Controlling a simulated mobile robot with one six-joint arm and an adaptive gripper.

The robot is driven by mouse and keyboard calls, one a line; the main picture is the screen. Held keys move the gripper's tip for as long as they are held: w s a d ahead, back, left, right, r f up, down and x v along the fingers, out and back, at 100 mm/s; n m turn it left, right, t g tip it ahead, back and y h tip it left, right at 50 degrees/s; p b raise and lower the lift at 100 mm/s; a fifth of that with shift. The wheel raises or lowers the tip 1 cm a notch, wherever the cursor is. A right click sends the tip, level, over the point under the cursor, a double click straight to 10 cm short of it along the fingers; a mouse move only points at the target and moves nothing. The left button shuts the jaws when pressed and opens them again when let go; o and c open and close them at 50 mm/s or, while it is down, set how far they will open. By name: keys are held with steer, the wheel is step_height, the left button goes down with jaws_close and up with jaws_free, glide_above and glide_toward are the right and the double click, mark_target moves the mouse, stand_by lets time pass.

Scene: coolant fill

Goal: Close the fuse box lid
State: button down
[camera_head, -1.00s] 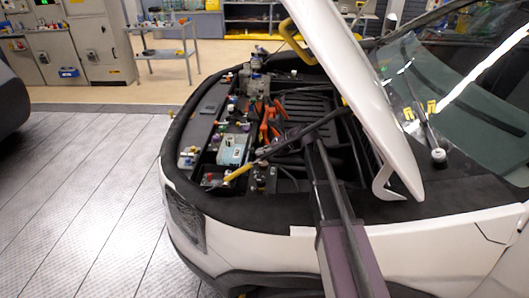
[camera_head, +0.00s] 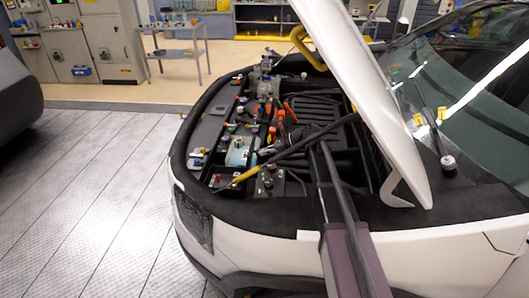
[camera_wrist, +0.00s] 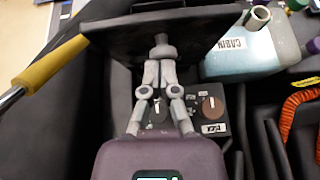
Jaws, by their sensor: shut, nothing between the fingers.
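In the wrist view the dark fuse box lid (camera_wrist: 108,33) stands raised as a flat plate behind my gripper (camera_wrist: 163,48). My gripper is shut and empty, its fingertips overlapping the lid's near face. I cannot tell whether they touch it. Below the lid are the fuse box's dark top (camera_wrist: 232,97) and two round knobs, one brown (camera_wrist: 212,107) and one partly hidden by a finger. In the head view the fuse box (camera_head: 268,183) is small beside the yellow-ended rod, and my gripper is not clearly made out.
A yellow-ended rod (camera_wrist: 48,62) lies left of the lid. A pale blue CABIN bottle (camera_wrist: 245,55) stands close on the right, with an orange coiled hose (camera_wrist: 294,110) farther right. The raised white hood (camera_head: 365,95) overhangs the engine bay.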

steer(key=shift+d, duration=0.15)
steer(key=f+p+v, duration=0.1)
steer(key=p+v, duration=0.4)
steer(key=v, duration=0.7)
steer(key=shift+d+r, duration=0.2)
steer(key=shift+d, duration=0.4)
steer(key=shift+s, duration=0.15)
